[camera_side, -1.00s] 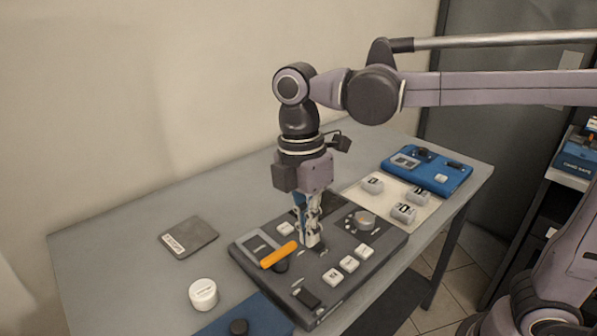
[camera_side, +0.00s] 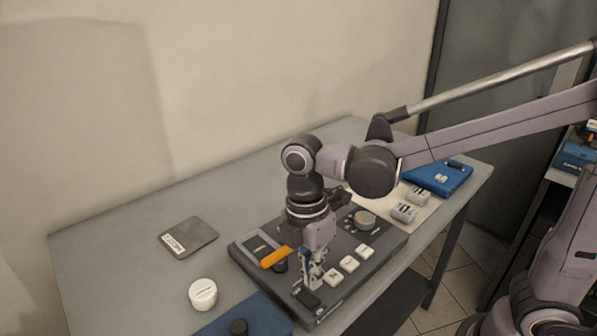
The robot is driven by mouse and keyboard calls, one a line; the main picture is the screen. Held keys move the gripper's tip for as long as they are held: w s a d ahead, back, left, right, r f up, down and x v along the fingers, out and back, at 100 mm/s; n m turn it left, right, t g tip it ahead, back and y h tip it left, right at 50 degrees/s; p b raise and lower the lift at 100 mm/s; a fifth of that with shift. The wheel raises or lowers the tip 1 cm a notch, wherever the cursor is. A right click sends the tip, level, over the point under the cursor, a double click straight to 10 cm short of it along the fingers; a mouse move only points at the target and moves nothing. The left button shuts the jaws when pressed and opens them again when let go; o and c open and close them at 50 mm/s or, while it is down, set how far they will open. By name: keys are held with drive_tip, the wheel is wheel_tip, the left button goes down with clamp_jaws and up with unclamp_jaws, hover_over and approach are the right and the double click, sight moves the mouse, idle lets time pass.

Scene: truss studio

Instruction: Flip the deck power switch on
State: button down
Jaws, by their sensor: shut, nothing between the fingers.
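The dark grey deck (camera_side: 330,305) lies flat on the table, with a screen, an orange bar (camera_side: 277,257), a round knob and several white keys on its top. A black rocker switch (camera_side: 308,297) sits near its front edge; it looks like the power switch, and I cannot read whether it is on or off. My gripper (camera_side: 313,287) points down with its fingers shut and empty. Its fingertips are right at the switch's far end; I cannot tell whether they touch it. The fingers hide part of the deck behind them.
White keys (camera_side: 348,264) stand just right of my gripper. A grey labelled pad (camera_side: 188,238) lies farther back. A blue device (camera_side: 440,178) is at the far right. The table's back left is clear.

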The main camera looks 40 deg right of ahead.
sight(314, 301)
drive_tip(key=shift+s+f, duration=0.15)
drive_tip(key=shift+f, duration=0.9)
drive_tip(key=shift+s+f, duration=0.1)
drive_tip(key=shift+f, duration=0.95)
drive_tip(key=shift+s+f+t, duration=0.15)
drive_tip(key=shift+f+t, duration=0.1)
drive_tip(key=shift+t, duration=0.15)
drive_tip(key=shift+w+r, duration=0.2)
drive_tip(key=shift+w, duration=0.6)
drive_tip(key=shift+r, duration=0.15)
wheel_tip(314, 301, up, 14)
drive_tip(key=s, duration=0.1)
drive_tip(key=shift+s, duration=0.35)
